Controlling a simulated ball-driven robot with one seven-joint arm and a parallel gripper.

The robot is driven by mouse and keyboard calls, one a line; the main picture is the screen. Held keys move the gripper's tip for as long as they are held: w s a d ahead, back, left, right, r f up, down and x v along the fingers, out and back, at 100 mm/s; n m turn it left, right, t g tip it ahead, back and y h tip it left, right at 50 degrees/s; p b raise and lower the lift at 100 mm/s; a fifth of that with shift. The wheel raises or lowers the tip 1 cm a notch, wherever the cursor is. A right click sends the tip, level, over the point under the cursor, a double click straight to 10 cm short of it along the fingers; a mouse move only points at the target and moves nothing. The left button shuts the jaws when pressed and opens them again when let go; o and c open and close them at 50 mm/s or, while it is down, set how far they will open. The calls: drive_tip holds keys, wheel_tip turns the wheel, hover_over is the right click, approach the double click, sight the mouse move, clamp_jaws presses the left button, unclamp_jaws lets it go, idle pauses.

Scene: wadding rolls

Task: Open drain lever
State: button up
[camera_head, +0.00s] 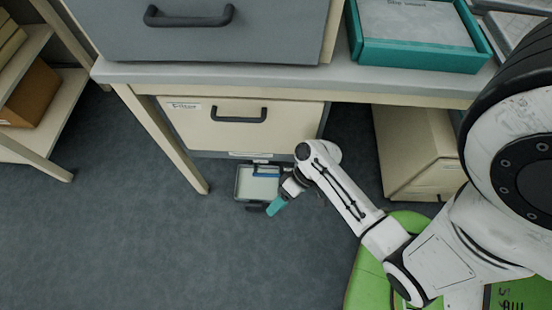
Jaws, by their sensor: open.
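My gripper (274,206) is low over the floor, below the beige drawer unit (240,125), with a teal finger part showing. It is open and no object shows between its fingers. Just to its left and above it in the picture is a small grey-framed tray (240,184) with a pale inside and a blue strip. It sits under the front of the drawer unit. I cannot make out a drain lever for sure. My wrist and arm come from the right and hide part of the area beside the tray.
The desk top (290,77) overhangs the drawer unit, with a teal tray (415,56) and a grey drawer box (205,35) on it. A desk leg (165,140) stands left. A beige cabinet (412,155) is right. Floor (110,230) is clear at left.

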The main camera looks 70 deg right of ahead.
drive_tip(key=shift+n+g+h, duration=0.5)
drive_tip(key=shift+g, duration=0.3)
drive_tip(key=r+p, duration=0.1)
drive_tip(key=r, duration=0.1)
drive_tip(key=r+p, duration=0.1)
drive_tip(key=r, duration=0.1)
drive_tip(key=shift+a+r, duration=0.2)
drive_tip(key=shift+r, duration=0.05)
drive_tip(key=shift+c, duration=0.5)
